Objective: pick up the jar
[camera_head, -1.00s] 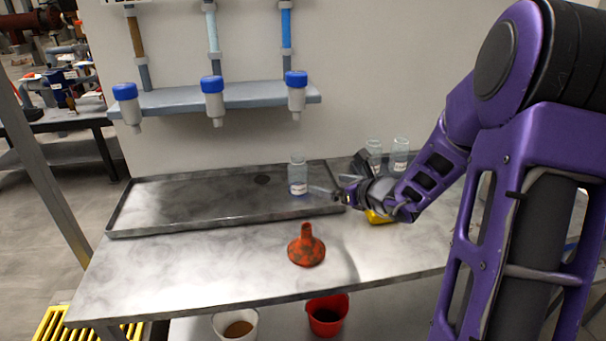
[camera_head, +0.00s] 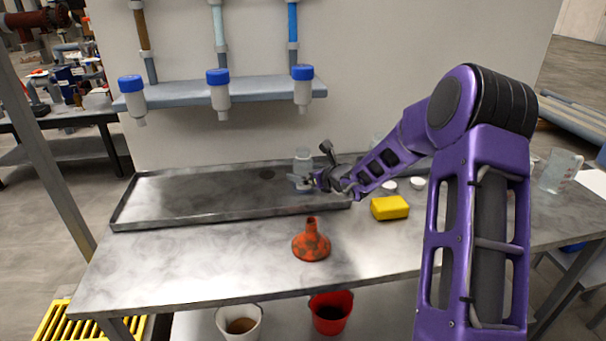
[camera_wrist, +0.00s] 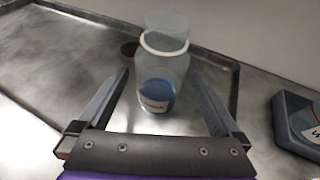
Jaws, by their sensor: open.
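The jar (camera_wrist: 162,72) is clear, with a white ring at its neck, a blue lower part and a white label. It stands upright in the tray, and in the head view the jar (camera_head: 302,160) is partly hidden by my gripper (camera_head: 302,183). In the wrist view my gripper (camera_wrist: 158,98) is open, with one finger on each side of the jar. Gaps show between the jar and both fingers. The jar's base sits between the fingers, and its upper part extends beyond them in the picture.
The metal tray (camera_head: 200,213) has a raised rim and a dark round spot. An orange funnel (camera_head: 311,243) and a yellow block (camera_head: 390,208) are on the table (camera_head: 190,270). Bottles with blue caps (camera_head: 219,92) hang from the wall shelf. A dark device (camera_wrist: 297,122) is at right.

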